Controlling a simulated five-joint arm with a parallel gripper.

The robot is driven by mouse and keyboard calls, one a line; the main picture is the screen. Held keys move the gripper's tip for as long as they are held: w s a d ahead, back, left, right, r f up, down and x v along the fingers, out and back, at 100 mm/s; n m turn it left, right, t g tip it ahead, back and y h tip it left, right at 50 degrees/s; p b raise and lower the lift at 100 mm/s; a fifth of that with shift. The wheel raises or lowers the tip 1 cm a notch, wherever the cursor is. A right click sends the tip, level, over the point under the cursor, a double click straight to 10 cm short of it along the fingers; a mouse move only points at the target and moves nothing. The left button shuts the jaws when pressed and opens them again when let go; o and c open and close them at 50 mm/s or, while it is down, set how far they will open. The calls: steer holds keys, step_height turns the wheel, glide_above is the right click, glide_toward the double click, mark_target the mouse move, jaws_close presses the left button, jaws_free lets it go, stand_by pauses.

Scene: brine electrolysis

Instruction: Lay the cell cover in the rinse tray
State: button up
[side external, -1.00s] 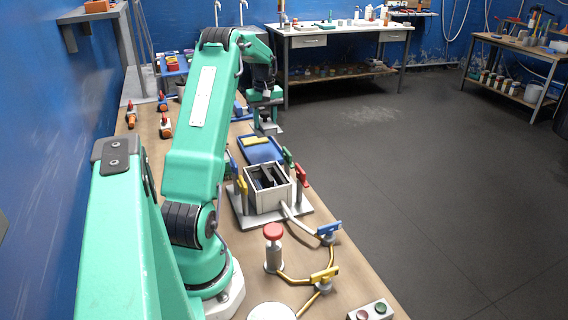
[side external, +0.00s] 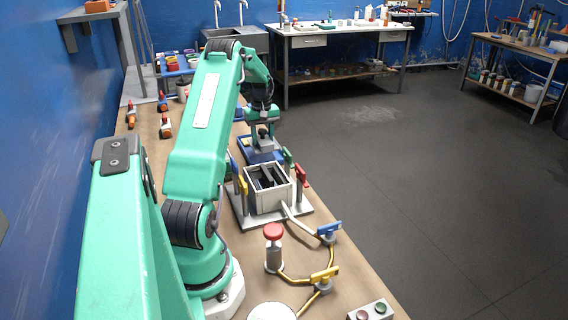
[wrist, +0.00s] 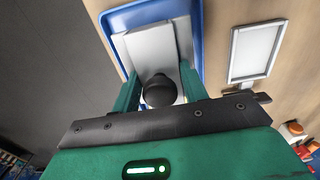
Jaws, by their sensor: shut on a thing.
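The cell cover is a grey plate (wrist: 150,48) with a black knob (wrist: 160,91). My gripper (wrist: 168,95) is shut on the knob, its green fingers on either side. In the side view my gripper (side external: 263,131) holds the cover (side external: 267,145) over the blue rinse tray (side external: 247,152). In the wrist view the plate lies within the outline of the tray (wrist: 111,20), whose blue rim shows around its far part. I cannot tell whether the plate touches the tray floor. The near part of the tray is hidden by my gripper.
The open cell box (side external: 268,188) stands just in front of the tray, with coloured clamps on posts around it. A white framed panel (wrist: 256,52) lies beside the tray in the wrist view.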

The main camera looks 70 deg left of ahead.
mark_target(263, 139)
steer(key=shift+f, duration=1.9)
steer(key=shift+f, duration=0.2)
steer(key=o, duration=1.1)
steer(key=shift+c, duration=0.2)
steer(key=shift+r, duration=0.1)
step_height(263, 139, up, 12)
steer(key=shift+r, duration=0.1)
